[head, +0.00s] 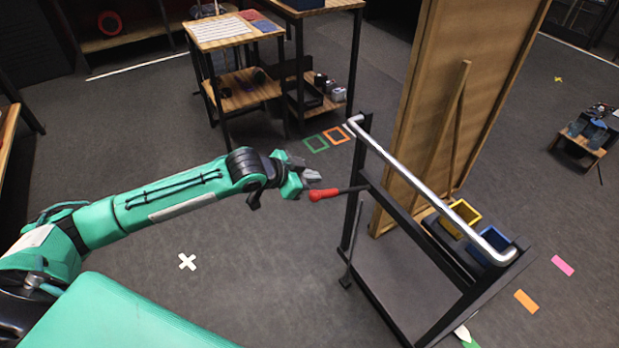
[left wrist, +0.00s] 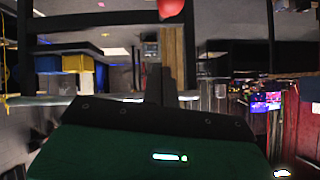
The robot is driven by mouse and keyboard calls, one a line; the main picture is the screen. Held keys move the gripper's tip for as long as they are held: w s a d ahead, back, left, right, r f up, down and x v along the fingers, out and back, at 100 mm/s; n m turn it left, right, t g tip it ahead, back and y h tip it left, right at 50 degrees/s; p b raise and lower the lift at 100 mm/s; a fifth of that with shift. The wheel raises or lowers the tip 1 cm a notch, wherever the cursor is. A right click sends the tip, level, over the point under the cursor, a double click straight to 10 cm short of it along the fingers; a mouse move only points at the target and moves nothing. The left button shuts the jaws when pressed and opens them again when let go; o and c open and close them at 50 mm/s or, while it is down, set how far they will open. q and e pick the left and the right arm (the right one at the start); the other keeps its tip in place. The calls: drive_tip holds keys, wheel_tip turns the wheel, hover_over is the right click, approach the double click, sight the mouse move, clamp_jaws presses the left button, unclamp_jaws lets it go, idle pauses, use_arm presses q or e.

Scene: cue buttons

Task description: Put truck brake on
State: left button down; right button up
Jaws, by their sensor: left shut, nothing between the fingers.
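The truck is a dark platform cart with a silver push handle (head: 425,185) and a bare grey deck (head: 395,270). Its brake lever is a black rod ending in a red knob (head: 318,194), sticking out to the left of the frame, nearly level. My left gripper (head: 312,177) is shut and empty, just above the red knob in the head view; I cannot tell whether they touch. In the left wrist view, the red knob (left wrist: 171,8) is cut off at the top edge, beyond the gripper. My right gripper is not in view.
A yellow bin (head: 461,217) and a blue bin (head: 490,247) sit at the cart's right side. A tall wooden board (head: 440,110) stands behind the deck. Wooden tables (head: 222,32) stand at the back. The floor left of the cart is clear, with a white cross (head: 187,261).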

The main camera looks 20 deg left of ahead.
use_arm(q)
hover_over(323, 194)
drive_tip(key=d, duration=0.1)
wheel_tip(323, 194, down, 4)
drive_tip(key=f, duration=0.1)
drive_tip(key=f+p, duration=0.1)
drive_tip(key=f, duration=0.1)
drive_tip(key=shift+w+a, duration=0.1)
drive_tip(key=shift+a, duration=0.25)
drive_tip(key=shift+a+f, duration=0.2)
drive_tip(key=shift+f, duration=0.25)
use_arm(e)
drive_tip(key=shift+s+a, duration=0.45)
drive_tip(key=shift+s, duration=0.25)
